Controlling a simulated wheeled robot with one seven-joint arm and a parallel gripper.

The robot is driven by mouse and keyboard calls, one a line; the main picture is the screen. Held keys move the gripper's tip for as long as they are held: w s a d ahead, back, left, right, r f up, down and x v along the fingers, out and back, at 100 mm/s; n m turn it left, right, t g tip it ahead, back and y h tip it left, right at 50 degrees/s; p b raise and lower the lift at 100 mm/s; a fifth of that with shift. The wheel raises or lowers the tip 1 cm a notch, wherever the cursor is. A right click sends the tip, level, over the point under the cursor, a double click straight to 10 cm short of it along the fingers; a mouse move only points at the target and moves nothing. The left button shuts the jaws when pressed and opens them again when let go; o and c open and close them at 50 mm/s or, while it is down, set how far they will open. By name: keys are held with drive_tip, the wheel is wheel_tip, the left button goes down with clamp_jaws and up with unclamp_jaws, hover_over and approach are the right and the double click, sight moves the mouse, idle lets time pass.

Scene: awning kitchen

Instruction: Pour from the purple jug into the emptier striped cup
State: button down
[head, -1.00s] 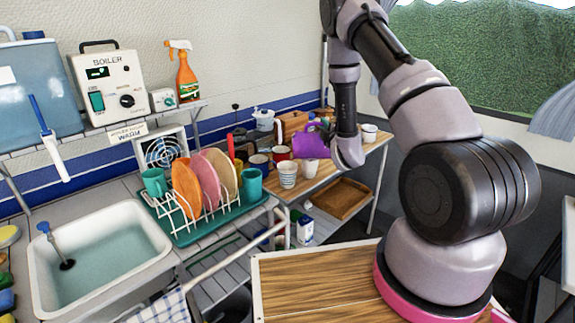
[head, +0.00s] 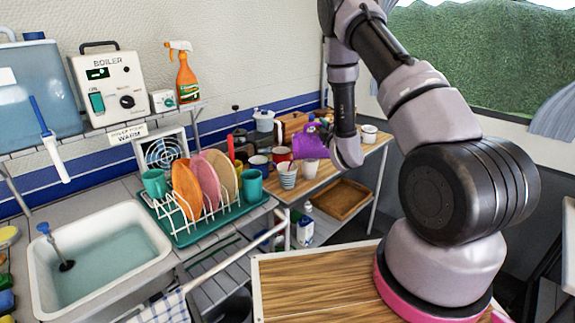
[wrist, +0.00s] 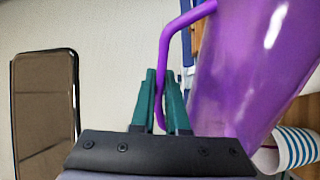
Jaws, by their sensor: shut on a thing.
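The purple jug (head: 308,147) is held tilted above the back table, just over the cups. In the wrist view its body (wrist: 250,70) fills the right side, and my gripper (wrist: 160,75) is shut on its handle. A cup with blue stripes (head: 287,176) stands below and left of the jug; striped sides also show at the lower right of the wrist view (wrist: 297,147). A pale cup (head: 310,168) stands beside it, directly under the jug; I cannot tell if it is striped. The fill of the cups and any stream are not visible.
Mugs, including a red one (head: 282,154) and a dark one (head: 258,164), stand close behind the cups. A dish rack (head: 205,215) with plates is to the left. A white container (head: 369,133) stands at the table's right.

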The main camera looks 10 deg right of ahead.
drive_tip(key=d+m, duration=0.1)
drive_tip(key=d, duration=0.1)
drive_tip(key=d+f+m, duration=0.1)
drive_tip(key=d+m, duration=0.1)
drive_tip(key=d, duration=0.1)
drive_tip(key=shift+d+f, duration=0.1)
drive_tip(key=shift+d, duration=0.05)
drive_tip(key=shift+w+m, duration=0.1)
drive_tip(key=shift+m, duration=0.3)
drive_tip(key=shift+d+f+m, duration=0.15)
drive_tip(key=shift+f+m, duration=0.05)
drive_tip(key=shift+m, duration=0.3)
idle(0.9)
